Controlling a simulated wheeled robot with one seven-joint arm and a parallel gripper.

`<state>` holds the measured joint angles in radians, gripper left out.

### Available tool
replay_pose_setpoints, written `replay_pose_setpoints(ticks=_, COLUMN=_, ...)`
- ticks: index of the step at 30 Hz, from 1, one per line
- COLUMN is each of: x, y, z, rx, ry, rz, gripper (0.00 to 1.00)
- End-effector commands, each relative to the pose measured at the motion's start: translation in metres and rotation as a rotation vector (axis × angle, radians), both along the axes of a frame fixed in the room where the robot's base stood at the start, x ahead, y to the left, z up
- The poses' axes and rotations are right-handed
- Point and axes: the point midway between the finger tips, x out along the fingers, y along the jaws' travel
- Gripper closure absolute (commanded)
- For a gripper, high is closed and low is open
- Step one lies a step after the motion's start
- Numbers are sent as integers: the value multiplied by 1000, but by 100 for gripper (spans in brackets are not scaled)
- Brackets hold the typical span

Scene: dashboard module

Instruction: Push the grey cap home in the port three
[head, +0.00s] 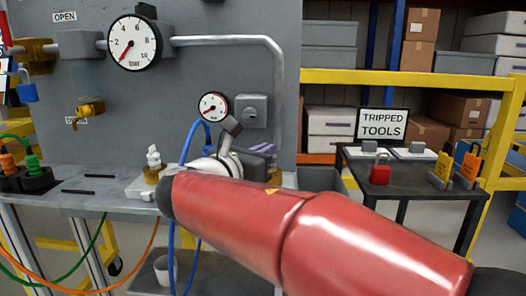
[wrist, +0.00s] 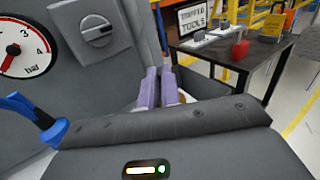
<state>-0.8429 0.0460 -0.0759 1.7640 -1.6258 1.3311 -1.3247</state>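I cannot make out the grey cap or a port marked three in either view; my red arm covers the middle of the bench in the head view. My gripper's purple fingers (wrist: 160,88) point away from the camera in the wrist view, close together, their tips over or near a grey surface. Whether something is between them is unclear. In the head view a bit of the purple gripper (head: 263,148) shows behind my arm, in front of the grey panel.
The grey panel (head: 200,75) carries a large gauge (head: 134,43), a small gauge (head: 213,107) and a grey knob box (head: 251,111). A blue hose (head: 187,150) hangs by a white fitting (head: 153,157). A dark table (head: 410,172) holds a red padlock (head: 380,173).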

Motion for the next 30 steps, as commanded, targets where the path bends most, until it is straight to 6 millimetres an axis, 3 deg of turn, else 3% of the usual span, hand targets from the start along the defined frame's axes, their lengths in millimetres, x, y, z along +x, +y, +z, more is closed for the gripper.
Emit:
replay_pose_setpoints(ticks=23, x=0, y=0, z=-5, rx=0, ry=1, rz=0, gripper=100)
replay_pose_setpoints(ticks=24, x=0, y=0, z=-5, rx=0, ry=1, rz=0, gripper=91)
replay_pose_setpoints(ticks=27, x=0, y=0, z=-5, rx=0, ry=1, rz=0, gripper=78)
replay_pose_setpoints(ticks=30, x=0, y=0, z=-5, rx=0, ry=1, rz=0, gripper=70)
